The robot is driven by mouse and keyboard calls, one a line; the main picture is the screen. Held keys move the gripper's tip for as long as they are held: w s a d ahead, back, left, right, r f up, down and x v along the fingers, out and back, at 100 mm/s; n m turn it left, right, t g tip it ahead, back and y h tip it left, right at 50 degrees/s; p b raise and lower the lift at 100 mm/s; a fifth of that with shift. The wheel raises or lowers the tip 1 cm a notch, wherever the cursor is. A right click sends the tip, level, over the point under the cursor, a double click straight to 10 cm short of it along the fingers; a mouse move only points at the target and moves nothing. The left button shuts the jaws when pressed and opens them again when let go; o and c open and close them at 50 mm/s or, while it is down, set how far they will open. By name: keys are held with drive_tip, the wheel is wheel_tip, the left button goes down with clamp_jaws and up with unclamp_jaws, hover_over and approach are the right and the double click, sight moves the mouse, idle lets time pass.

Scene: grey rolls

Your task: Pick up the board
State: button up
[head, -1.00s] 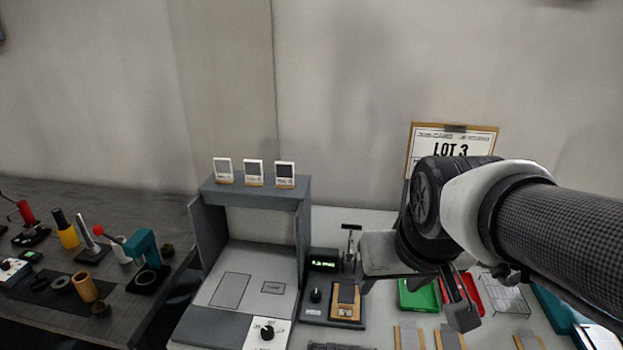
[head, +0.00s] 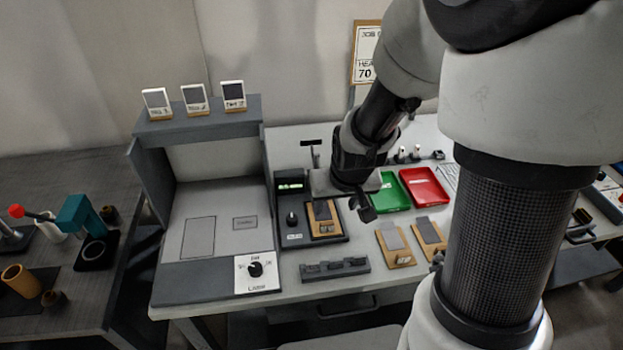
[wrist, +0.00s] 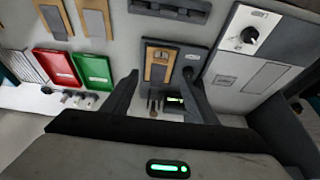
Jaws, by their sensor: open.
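A small tan board (head: 324,228) with a dark plate on it lies in a dark fixture (head: 296,240) on the white bench. In the wrist view this board (wrist: 159,66) shows between and beyond the fingers. Two similar tan boards with grey plates, a left one (head: 398,258) and a right one (head: 430,248), lie on the bench to the right; they also show at the wrist view's upper left. My gripper (wrist: 161,88) is open and empty, pointing toward the fixture. In the head view my gripper (head: 365,207) is just right of the fixture, its fingers partly hidden.
A grey hooded station (head: 196,130) with a knob panel stands left of the fixture. Green (head: 391,193) and red (head: 425,187) trays lie behind the right-hand boards. A dark slotted block (head: 335,269) lies near the front edge. My arm hides the bench's right part.

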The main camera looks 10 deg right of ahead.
hover_over(328, 225)
drive_tip(key=s, duration=0.2)
wheel_tip(328, 225, down, 9)
drive_tip(key=shift+s+r, duration=0.1)
drive_tip(key=shift+r, duration=0.05)
drive_tip(key=shift+b+x, duration=0.3)
drive_tip(key=shift+x, duration=2.4)
drive_tip(key=shift+s, duration=0.2)
drive_tip(key=c, duration=1.3)
drive_tip(key=shift+o, duration=0.2)
